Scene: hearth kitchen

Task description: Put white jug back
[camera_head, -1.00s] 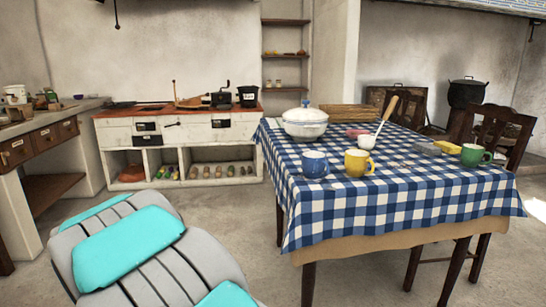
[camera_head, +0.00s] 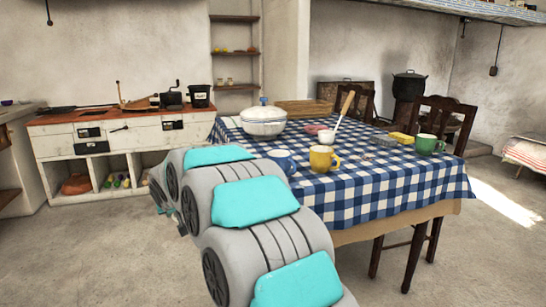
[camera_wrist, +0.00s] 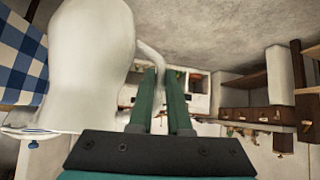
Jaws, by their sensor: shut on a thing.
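The white jug (camera_wrist: 90,65) fills the left of the wrist view, which is turned upside down. My gripper (camera_wrist: 161,80) has its two green fingers close together, shut on the jug's thin handle beside its body. The jug's lower parts in that picture are partly cut off by the gripper mount. In the head view my arm hides the gripper and the jug. The dining table with a blue checked cloth (camera_head: 405,185) is right of my arm, and the cloth also shows in the wrist view (camera_wrist: 22,60).
A white tureen (camera_head: 263,121), blue mug (camera_head: 284,160), yellow mug (camera_head: 322,158), green mug (camera_head: 428,144) and a ladle in a white cup (camera_head: 326,136) stand on the table. A stove counter (camera_head: 125,130) is at back left. Floor is clear at left.

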